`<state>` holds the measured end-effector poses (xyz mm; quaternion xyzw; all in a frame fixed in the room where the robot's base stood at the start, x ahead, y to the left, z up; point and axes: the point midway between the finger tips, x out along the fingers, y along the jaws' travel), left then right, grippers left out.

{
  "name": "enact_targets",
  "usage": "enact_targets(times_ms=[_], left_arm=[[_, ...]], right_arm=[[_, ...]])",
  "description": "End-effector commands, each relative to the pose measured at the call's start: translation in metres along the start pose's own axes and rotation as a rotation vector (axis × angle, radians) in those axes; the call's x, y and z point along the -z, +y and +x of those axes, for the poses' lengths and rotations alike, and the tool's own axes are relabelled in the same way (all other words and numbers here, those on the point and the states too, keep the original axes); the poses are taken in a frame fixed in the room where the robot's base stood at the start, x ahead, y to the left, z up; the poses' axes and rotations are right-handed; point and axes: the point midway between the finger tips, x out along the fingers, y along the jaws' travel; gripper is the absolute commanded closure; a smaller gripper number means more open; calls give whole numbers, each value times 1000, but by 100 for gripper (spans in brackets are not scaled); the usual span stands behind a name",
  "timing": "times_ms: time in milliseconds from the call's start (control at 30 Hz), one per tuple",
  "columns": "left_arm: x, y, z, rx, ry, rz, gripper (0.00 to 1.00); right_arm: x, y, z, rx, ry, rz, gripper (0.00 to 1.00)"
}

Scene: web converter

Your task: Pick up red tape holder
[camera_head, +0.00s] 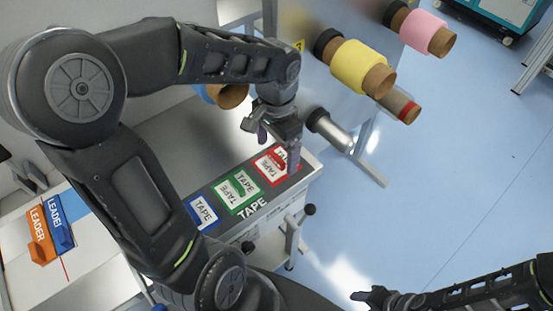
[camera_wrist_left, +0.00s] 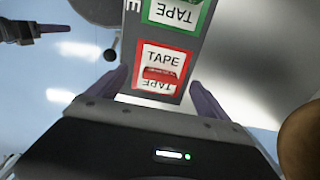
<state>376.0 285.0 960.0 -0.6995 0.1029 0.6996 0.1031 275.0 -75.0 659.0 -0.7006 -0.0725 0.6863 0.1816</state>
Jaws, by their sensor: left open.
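The red tape holder (camera_head: 281,158) sits on a red-framed TAPE label (camera_head: 265,171) at the right end of the grey tape strip. My left gripper (camera_head: 272,142) is open above it, one finger partly covering it. In the left wrist view the red holder (camera_wrist_left: 161,73) lies between the two spread fingers (camera_wrist_left: 160,88), with the red frame around it. The gap between fingers and holder is hard to judge. My right gripper (camera_head: 372,296) is low at the bottom right, far from the holder; its jaw opening is unclear.
A green tape holder (camera_head: 241,188) and a blue-framed label (camera_head: 203,212) lie along the same strip. Orange and blue leader holders (camera_head: 40,238) are at left. Yellow (camera_head: 357,66) and pink (camera_head: 427,31) rolls and a metal roller (camera_head: 329,130) jut out near my left gripper.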

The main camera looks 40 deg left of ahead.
Motion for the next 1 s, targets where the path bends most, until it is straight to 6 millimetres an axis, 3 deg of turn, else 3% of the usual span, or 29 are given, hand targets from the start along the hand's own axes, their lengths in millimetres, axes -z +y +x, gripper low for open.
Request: enact_targets(times_ms=[100, 233, 800, 1000], left_arm=[[-1, 0, 17, -2, -4, 1, 11], [0, 0, 26, 0, 0, 0, 11], [0, 0, 26, 0, 1, 0, 11], [0, 0, 26, 0, 1, 0, 26]], right_arm=[[0, -1, -3, -1, -1, 1, 50], [0, -1, -3, -1, -1, 1, 50], [0, -1, -3, -1, -1, 1, 50], [0, -1, -3, -1, -1, 1, 50]])
